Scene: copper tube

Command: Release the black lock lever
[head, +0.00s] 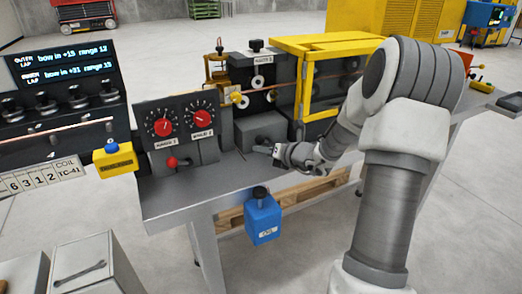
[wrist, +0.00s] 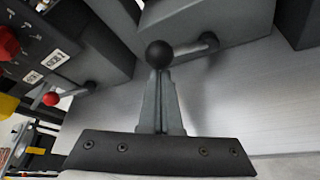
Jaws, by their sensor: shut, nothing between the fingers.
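The black lock lever shows in the wrist view as a round black ball knob (wrist: 160,54) on a short grey rod (wrist: 196,45). The rod meets a grey block (wrist: 235,18), which also shows in the head view (head: 260,128). My gripper (wrist: 160,74) is shut and empty, its two fingers together. Their tips meet the knob's lower edge in the wrist view; I cannot tell whether they touch it. In the head view my gripper (head: 262,149) is low over the bench, just in front of the grey block. The lever cannot be made out there.
The grey bench (head: 190,192) is clear in front of the block. To the left stands a dial panel (head: 182,122) with a red-knobbed lever (head: 172,162). A yellow guard frame (head: 313,80) stands behind. A blue box (head: 262,220) hangs at the bench's front edge.

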